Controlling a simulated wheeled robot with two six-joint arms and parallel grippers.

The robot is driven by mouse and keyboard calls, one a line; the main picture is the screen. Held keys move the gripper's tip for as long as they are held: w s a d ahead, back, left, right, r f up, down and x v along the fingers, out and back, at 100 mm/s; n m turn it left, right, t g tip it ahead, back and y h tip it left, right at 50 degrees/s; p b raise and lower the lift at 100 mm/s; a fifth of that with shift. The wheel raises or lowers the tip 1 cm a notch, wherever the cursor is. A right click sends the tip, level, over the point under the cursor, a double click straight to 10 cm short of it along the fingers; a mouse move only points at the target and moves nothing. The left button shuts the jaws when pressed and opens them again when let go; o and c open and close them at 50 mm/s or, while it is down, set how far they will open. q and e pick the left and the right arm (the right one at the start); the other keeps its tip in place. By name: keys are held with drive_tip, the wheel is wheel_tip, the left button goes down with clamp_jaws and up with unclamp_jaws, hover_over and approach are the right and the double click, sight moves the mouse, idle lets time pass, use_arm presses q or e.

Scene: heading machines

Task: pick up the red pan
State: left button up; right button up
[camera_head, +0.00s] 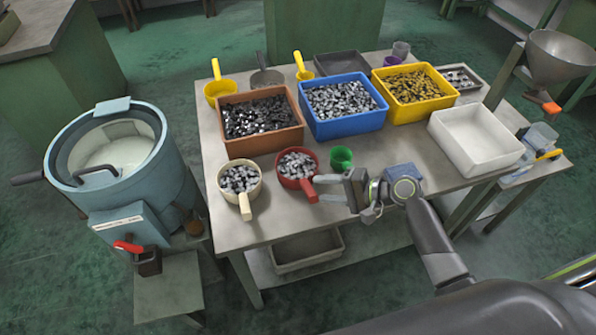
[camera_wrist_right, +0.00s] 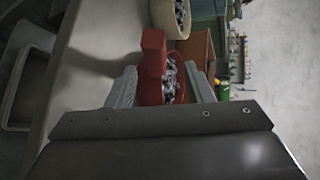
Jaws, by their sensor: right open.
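The red pan (camera_head: 284,179) is a round scoop full of grey metal parts, standing near the front edge of the table. Its handle points toward the front right. My right gripper (camera_head: 333,189) is open, with its fingers level with the end of the handle. In the right wrist view the red pan (camera_wrist_right: 176,92) and its handle (camera_wrist_right: 153,52) lie between the two fingers (camera_wrist_right: 162,88). I cannot tell whether a finger touches the handle. My left gripper is not in view.
A cream pan (camera_head: 226,190) of metal parts stands left of the red pan, and a green cup (camera_head: 341,153) right of it. Behind are brown (camera_head: 268,144), blue (camera_head: 348,129) and yellow (camera_head: 421,113) bins. A white bin (camera_head: 487,167) stands at the right.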

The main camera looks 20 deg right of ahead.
sight(308, 187)
drive_tip(key=shift+d+f+p+x, duration=0.15)
drive_tip(key=shift+p+x, duration=0.15)
drive_tip(key=shift+x, duration=1.2)
drive_tip(key=shift+d+f+p+x, duration=0.1)
drive_tip(key=shift+p+x, duration=0.2)
drive_tip(key=shift+x, duration=1.2)
drive_tip(key=shift+w, duration=0.1)
clamp_jaws()
